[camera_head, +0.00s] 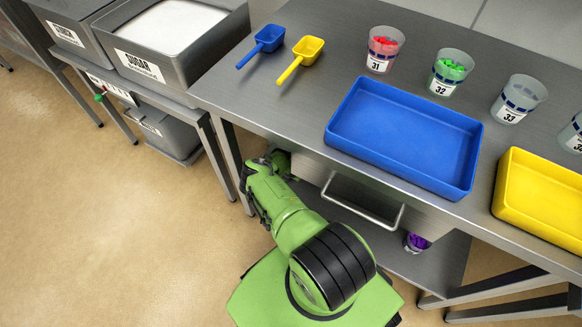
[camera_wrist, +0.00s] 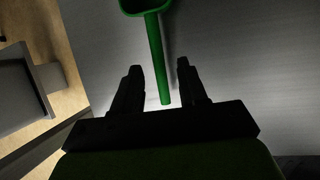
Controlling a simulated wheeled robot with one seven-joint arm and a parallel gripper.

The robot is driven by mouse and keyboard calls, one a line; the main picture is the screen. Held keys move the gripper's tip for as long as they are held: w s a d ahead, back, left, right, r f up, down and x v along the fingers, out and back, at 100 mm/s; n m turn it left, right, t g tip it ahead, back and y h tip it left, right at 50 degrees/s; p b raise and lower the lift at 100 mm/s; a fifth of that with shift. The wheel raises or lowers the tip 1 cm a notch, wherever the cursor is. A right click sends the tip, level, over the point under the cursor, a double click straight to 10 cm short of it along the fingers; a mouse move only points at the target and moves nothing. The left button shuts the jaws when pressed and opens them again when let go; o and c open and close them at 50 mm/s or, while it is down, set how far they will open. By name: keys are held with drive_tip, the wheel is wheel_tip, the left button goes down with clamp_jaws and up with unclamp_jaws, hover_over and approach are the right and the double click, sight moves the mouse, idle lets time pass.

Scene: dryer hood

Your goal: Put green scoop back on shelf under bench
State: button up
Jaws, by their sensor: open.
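The green scoop (camera_wrist: 155,55) shows in the wrist view on or just above a grey metal surface, which looks like the shelf under the bench (camera_wrist: 240,60). Its bowl is cut off by the top edge, and its handle points towards my gripper (camera_wrist: 159,66). My gripper is open, with a dark finger on each side of the handle and gaps on both sides. In the head view the shelf (camera_head: 430,262) shows under the bench (camera_head: 290,100), but the scoop and my fingers are hidden beneath the bench top.
A blue scoop (camera_head: 262,45), a yellow scoop (camera_head: 302,57), a blue tray (camera_head: 400,135), a yellow tray (camera_head: 540,200) and several numbered cups lie on the bench. A drawer handle (camera_head: 360,203) sticks out near my arm. A sugar bin (camera_head: 170,40) stands left.

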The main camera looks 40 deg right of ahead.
drive_tip(key=p+v, duration=0.6)
drive_tip(key=v, duration=0.7)
drive_tip(key=shift+p, duration=0.4)
